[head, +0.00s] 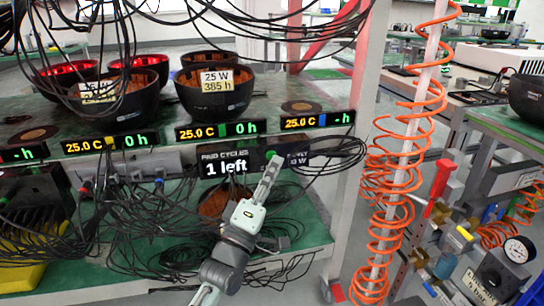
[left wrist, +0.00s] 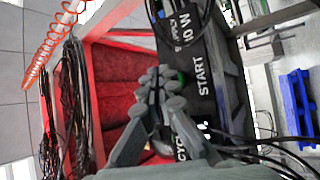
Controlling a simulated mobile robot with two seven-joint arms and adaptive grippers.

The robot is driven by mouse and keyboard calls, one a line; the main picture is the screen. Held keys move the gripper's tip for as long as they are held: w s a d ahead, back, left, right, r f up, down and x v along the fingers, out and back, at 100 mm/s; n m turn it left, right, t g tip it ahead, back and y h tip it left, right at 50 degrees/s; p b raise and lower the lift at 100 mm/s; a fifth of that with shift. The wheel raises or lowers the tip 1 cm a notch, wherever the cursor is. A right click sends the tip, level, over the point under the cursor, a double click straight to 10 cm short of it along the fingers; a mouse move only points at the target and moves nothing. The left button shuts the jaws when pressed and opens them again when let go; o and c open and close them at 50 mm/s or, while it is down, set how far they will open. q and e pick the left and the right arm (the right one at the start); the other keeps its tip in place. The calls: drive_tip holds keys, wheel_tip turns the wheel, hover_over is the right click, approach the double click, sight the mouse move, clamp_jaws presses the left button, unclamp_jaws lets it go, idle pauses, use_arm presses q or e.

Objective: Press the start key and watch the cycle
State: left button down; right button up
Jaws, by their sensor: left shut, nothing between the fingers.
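My left gripper (head: 271,168) is shut and empty, its fingertips pointing up at the front of the rack's lower panel. A green key (head: 270,154) shows just past the fingertips; I cannot tell whether they touch it. In the left wrist view the shut fingers (left wrist: 160,82) cover part of the panel beside the START label (left wrist: 202,76); a bit of green shows behind them. The cycle display (head: 226,168) reads "1 left", left of the gripper. Slot displays above (head: 218,130) read 25.0 C and 0 h. My right gripper is not in view.
Black bowl-shaped lamps (head: 215,95) stand on the rack shelf, one tagged 25 W, 385 h. Loose black cables (head: 150,215) hang below and around the panel. An orange coiled hose (head: 385,200) wraps the white post at right. Blue pallets (left wrist: 298,105) lie beyond.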

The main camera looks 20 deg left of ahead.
use_arm(q)
drive_tip(key=shift+w, duration=0.1)
drive_tip(key=shift+w+a, duration=0.2)
drive_tip(key=shift+w, duration=0.05)
drive_tip(key=shift+w+a, duration=0.25)
drive_tip(key=shift+w, duration=0.05)
idle(0.7)
drive_tip(key=shift+s+d, duration=0.1)
drive_tip(key=shift+s, duration=0.05)
drive_tip(key=shift+s+d+p, duration=0.4)
drive_tip(key=shift+s+p, duration=0.1)
drive_tip(key=shift+s, duration=0.05)
